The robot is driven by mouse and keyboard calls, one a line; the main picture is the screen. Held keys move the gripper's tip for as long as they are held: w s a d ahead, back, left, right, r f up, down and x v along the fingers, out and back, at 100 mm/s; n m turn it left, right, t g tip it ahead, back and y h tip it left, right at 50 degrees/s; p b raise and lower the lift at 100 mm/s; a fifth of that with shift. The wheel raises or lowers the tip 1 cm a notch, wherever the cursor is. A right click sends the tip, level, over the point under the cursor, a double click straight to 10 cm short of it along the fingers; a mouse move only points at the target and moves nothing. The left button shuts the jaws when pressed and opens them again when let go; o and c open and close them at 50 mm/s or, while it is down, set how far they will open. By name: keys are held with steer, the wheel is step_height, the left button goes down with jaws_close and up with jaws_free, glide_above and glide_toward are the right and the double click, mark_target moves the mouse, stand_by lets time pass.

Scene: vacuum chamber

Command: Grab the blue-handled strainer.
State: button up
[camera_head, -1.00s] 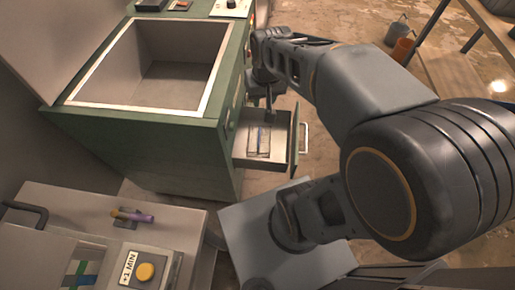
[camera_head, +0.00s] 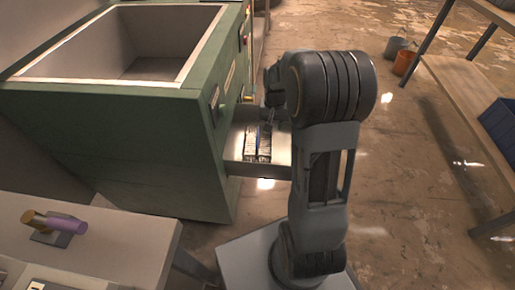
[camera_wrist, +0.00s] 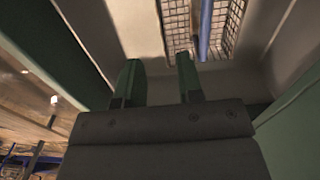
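The blue-handled strainer lies in an open drawer (camera_head: 240,156) of the green cabinet. In the wrist view its blue handle (camera_wrist: 204,35) runs lengthwise, with wire mesh (camera_wrist: 229,25) beside it. The strainer looks small in the head view (camera_head: 252,138). My gripper (camera_wrist: 159,75) is open, with two green-dark fingers apart and nothing between them. The handle is beyond and slightly right of the right fingertip, not between the fingers. In the head view my arm partly hides the drawer's right side and most of the gripper.
The green cabinet (camera_head: 150,125) with its open chamber stands left of the drawer. A grey bench (camera_head: 110,225) holds a purple-and-orange object (camera_head: 58,223) at lower left. A wooden shelf (camera_head: 470,110) stands at right. The floor between shelf and arm is mostly clear.

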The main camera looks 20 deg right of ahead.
mark_target(258, 141)
steer(key=shift+f+b, duration=2.25)
steer(key=shift+f, duration=2.5)
steer(key=shift+r, duration=0.1)
jaws_close()
